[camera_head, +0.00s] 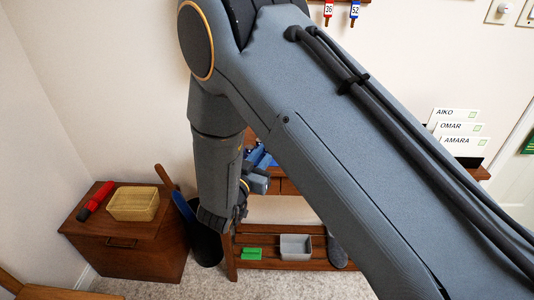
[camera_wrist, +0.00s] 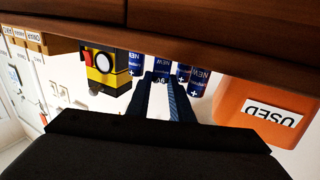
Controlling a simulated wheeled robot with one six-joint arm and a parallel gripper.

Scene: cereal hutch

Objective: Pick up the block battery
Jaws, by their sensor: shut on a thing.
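The wrist view is upside down. In it, my gripper (camera_wrist: 160,88) is shut on a small dark blue block battery (camera_wrist: 161,77) marked 9V, which shows just at the fingertips. Most of the battery is hidden by the fingers. Several blue cylindrical batteries (camera_wrist: 198,80) marked NEW stand right behind and beside it. I cannot tell whether the held battery is clear of the surface. In the head view my gripper is largely hidden by my arm, near the hutch, with some blue (camera_head: 262,158) showing there.
In the wrist view, an orange bin (camera_wrist: 245,100) labelled USED is at the right, and a yellow and black device (camera_wrist: 105,70) with a red button is left of the batteries. A wooden board (camera_wrist: 200,30) runs close across the top. A basket (camera_head: 133,204) stands on a wooden chest.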

